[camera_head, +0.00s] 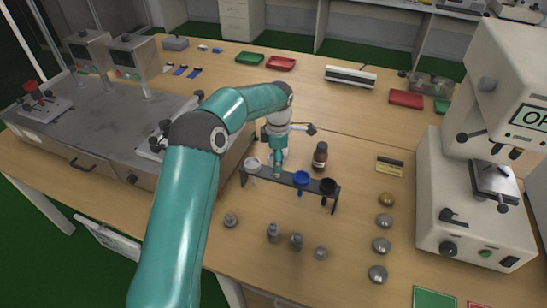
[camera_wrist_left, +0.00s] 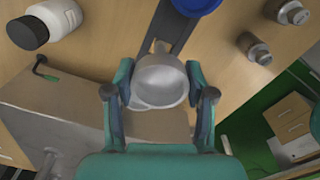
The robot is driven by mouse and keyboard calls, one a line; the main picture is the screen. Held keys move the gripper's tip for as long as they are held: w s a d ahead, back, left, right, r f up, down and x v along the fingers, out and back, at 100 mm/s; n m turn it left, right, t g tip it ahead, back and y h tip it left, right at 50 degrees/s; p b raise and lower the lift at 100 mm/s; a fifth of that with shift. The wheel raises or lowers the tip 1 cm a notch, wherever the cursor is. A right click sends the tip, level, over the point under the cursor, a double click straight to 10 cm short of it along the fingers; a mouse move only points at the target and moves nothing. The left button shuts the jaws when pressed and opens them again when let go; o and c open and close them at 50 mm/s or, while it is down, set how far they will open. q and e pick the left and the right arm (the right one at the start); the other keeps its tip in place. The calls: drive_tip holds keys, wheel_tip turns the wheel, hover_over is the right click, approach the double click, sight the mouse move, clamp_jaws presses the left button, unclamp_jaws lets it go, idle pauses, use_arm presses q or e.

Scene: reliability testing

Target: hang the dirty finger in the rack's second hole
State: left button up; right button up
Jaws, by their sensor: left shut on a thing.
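My left gripper (camera_head: 278,168) comes down over the dark rack (camera_head: 314,186). In the left wrist view its jaws (camera_wrist_left: 160,88) are shut on a pale grey cup-like finger (camera_wrist_left: 162,76). The held finger is above or at the rack, between the blue piece (camera_head: 301,178) and the whitish piece (camera_head: 253,163) at the left end. A black piece (camera_head: 328,186) hangs at the right end. The blue piece also shows at the top of the wrist view (camera_wrist_left: 196,4). The held finger hides the hole under it, so I cannot tell whether it is seated. My right gripper is out of view.
Several small grey metal pieces (camera_head: 273,233) stand in front, and round knobs (camera_head: 384,221) are to the right. A grey machine (camera_head: 100,110) is on the left, a white press (camera_head: 480,190) on the right.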

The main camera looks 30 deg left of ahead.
use_arm(q)
drive_tip(key=shift+f+b, duration=1)
drive_tip(key=shift+f, duration=0.55)
drive_tip(key=shift+f+b, duration=0.45)
drive_tip(key=shift+f, duration=0.2)
drive_tip(key=o, duration=1.3)
drive_tip(key=shift+o, duration=1.4)
drive_tip(key=shift+w, duration=0.1)
drive_tip(key=shift+r, duration=0.1)
